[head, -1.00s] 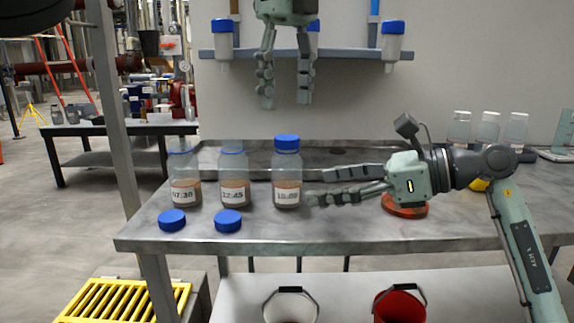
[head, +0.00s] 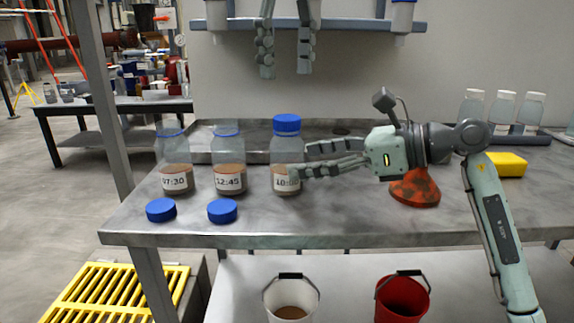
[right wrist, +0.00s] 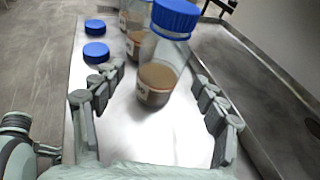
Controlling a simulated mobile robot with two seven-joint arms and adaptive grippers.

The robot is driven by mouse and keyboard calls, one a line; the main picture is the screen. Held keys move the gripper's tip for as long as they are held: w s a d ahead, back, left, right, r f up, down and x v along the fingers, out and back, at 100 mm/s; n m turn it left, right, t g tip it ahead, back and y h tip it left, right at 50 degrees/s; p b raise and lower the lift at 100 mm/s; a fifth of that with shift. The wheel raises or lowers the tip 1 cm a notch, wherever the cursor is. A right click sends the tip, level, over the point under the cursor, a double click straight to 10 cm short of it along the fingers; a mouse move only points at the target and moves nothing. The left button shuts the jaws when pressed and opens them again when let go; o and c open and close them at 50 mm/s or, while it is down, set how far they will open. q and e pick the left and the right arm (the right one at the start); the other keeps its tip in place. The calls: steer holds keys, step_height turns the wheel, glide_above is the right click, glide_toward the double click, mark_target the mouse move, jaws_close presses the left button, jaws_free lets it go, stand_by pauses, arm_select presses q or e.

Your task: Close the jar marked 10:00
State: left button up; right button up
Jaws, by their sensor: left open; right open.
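The jar marked 10:00 (head: 286,160) stands upright on the metal bench with brown contents low inside. Its blue cap (head: 287,123) sits on its mouth; I cannot tell whether it is tight. My right gripper (head: 298,160) is open beside this jar. In the right wrist view the jar (right wrist: 160,78) stands ahead, between the open fingers (right wrist: 160,115), not gripped. My left gripper (head: 285,72) is open and empty, pointing down above and behind the jar.
Jars marked 07:30 (head: 176,165) and 12:45 (head: 229,165) stand uncapped to the left. Two blue caps (head: 161,210) (head: 222,211) lie before them. An orange-red object (head: 415,190) and a yellow block (head: 507,165) are at right. A metal tray (head: 255,132) lies behind the jars.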

mark_target(287, 117)
steer(key=shift+x, duration=2.35)
jaws_close()
arm_select(q)
steer(key=n, duration=0.3)
steer(key=shift+n, duration=0.4)
steer(key=n, duration=0.5)
steer(key=shift+f, duration=0.1)
steer(key=shift+f, duration=3.95)
steer(key=shift+c, duration=0.2)
